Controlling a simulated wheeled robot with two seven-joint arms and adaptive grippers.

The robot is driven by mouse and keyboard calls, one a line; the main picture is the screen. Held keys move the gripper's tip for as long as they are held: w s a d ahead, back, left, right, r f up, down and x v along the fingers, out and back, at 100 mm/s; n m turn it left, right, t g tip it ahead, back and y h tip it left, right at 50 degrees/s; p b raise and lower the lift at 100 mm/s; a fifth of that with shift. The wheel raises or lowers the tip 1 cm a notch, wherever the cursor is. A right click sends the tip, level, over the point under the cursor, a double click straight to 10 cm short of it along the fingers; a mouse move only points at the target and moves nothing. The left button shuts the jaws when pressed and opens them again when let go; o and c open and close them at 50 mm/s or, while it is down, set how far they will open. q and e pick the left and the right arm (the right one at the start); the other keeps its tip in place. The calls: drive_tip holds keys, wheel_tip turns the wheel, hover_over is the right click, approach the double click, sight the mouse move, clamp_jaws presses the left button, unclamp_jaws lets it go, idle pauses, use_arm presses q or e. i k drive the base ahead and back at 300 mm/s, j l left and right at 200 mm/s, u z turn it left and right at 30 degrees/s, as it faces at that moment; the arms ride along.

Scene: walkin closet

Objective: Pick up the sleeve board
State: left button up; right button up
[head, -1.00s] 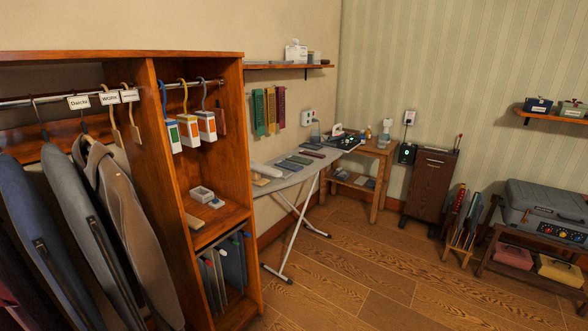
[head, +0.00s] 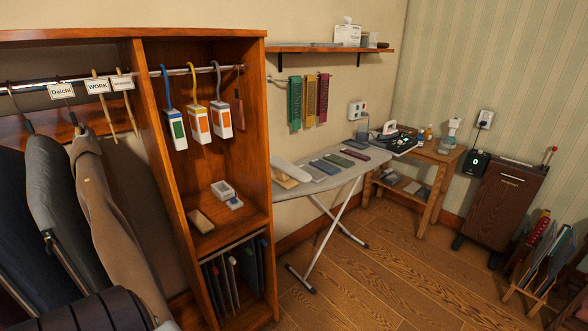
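The sleeve board (head: 291,170), a narrow pale padded board on a light wooden base, appears to lie on the near left end of the ironing board (head: 330,183). The wardrobe's side panel stands just left of it. Several flat coloured folded pieces lie beside it on the ironing board. Neither of my grippers is in view.
An open wooden wardrobe (head: 258,120) with hanging jackets stands on the left. A small wooden table (head: 440,157) with an iron and bottles is behind the ironing board. A brown cabinet (head: 503,205) stands at right. The wooden floor (head: 385,270) in front is clear.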

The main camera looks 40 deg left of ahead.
sight(284, 168)
drive_tip(key=i, duration=0.8)
drive_tip(key=i+u, duration=0.25)
drive_tip(key=i, duration=0.15)
drive_tip(key=i+l+u, duration=0.25)
drive_tip(key=i, duration=0.15)
drive_tip(key=i+l+u, duration=0.15)
drive_tip(key=i+u, duration=0.3)
drive_tip(key=i+l+u, duration=0.2)
drive_tip(key=u, duration=0.25)
drive_tip(key=i+l+u, duration=0.25)
drive_tip(key=l+u, duration=0.2)
drive_tip(key=i+l+u, duration=0.15)
drive_tip(key=l+u, duration=0.3)
drive_tip(key=i+l+u, duration=0.1)
drive_tip(key=l+u, duration=0.15)
drive_tip(key=l, duration=0.3)
drive_tip(key=l+u, duration=0.25)
drive_tip(key=l, duration=0.25)
drive_tip(key=i, duration=0.05)
